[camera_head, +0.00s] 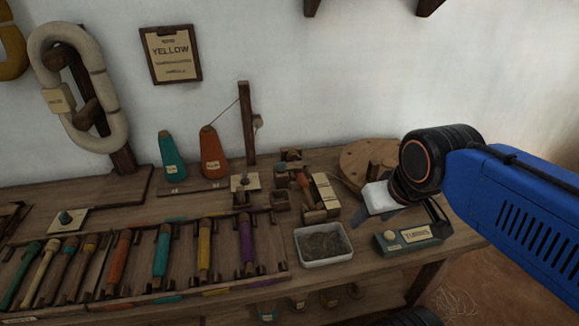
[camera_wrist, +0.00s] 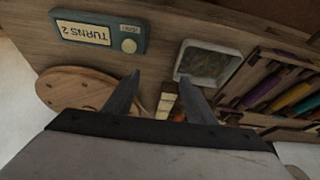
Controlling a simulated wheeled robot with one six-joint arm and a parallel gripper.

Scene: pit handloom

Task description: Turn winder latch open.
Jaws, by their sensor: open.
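The winder (camera_head: 308,194) is a small wooden assembly on the bench, with an orange piece and a cream-faced block (camera_head: 326,192). I cannot single out its latch in either view. In the wrist view a cream piece that looks like part of the winder (camera_wrist: 167,103) shows between my fingers, mostly hidden by my gripper body. My gripper (camera_wrist: 160,82) is open and empty, its two dark fingers apart and pointing down over the bench. In the head view my gripper (camera_head: 374,216) hangs to the right of the winder, near the turns counter.
The green turns counter (camera_head: 410,237) and a white-rimmed tray (camera_head: 323,261) sit near the front edge. A round wooden disc (camera_head: 352,158) lies behind my gripper. A rack of coloured bobbins (camera_head: 162,250) fills the left. Teal and orange cones (camera_head: 208,155) stand behind, beside an upright post (camera_head: 247,120).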

